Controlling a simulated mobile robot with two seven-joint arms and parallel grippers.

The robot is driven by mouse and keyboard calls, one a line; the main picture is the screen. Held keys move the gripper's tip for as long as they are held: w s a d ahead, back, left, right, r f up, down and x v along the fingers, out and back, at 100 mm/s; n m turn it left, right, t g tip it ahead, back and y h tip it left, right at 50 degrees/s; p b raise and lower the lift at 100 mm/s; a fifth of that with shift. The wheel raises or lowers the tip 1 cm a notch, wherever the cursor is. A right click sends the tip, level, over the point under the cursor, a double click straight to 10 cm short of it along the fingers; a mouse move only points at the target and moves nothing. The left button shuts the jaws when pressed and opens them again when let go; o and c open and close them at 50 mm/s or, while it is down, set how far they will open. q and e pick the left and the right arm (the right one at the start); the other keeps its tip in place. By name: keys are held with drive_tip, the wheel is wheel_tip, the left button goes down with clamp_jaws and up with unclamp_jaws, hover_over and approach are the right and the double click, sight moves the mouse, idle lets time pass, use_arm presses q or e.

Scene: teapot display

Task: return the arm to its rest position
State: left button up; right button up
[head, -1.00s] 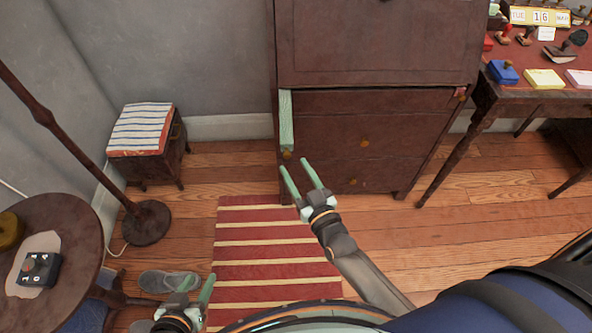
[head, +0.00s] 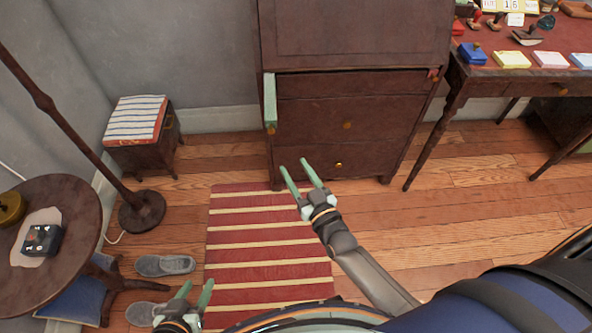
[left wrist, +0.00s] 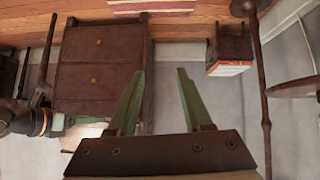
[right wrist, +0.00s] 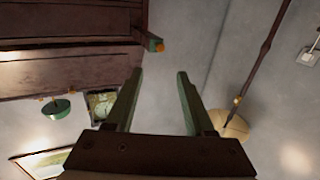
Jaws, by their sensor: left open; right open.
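My right gripper (head: 303,170) is open and empty in the head view, in front of the dark wooden bureau's lower drawers. Its two green fingers also show spread and empty in the right wrist view (right wrist: 157,85). My left gripper (head: 197,292) is open and empty low in the head view, over the near end of the striped rug. Its fingers stand apart with nothing between them in the left wrist view (left wrist: 158,85). The bureau (head: 345,130) stands behind the right gripper, and a green support arm (head: 270,100) juts out at its upper left.
A red striped rug (head: 265,240) lies on the wooden floor. A round table (head: 75,205), a lamp stand (head: 142,212), grey slippers (head: 165,265) and a striped stool (head: 135,120) are at the left. A desk (head: 520,85) with stamps and pads is at the right. Floor right of the rug is clear.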

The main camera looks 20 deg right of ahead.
use_arm(q)
drive_tip(key=shift+w+r, duration=0.1)
drive_tip(key=shift+w, duration=0.2)
drive_tip(key=shift+r, duration=0.1)
drive_tip(key=s+a+r+p, duration=0.2)
drive_tip(key=a+r+p, duration=0.1)
drive_tip(key=r+p, duration=0.5)
drive_tip(key=p, duration=0.3)
drive_tip(key=shift+a+r+n+y+p, duration=0.2)
drive_tip(key=shift+a+n+y+p, duration=0.1)
drive_tip(key=shift+y+p, duration=0.1)
use_arm(e)
drive_tip(key=s+d+r+g, duration=0.1)
drive_tip(key=s+g, duration=0.7)
drive_tip(key=s, duration=1.1)
drive_tip(key=shift+r+n+g, duration=0.3)
drive_tip(key=shift+r, duration=0.5)
use_arm(q)
drive_tip(key=shift+d, duration=0.1)
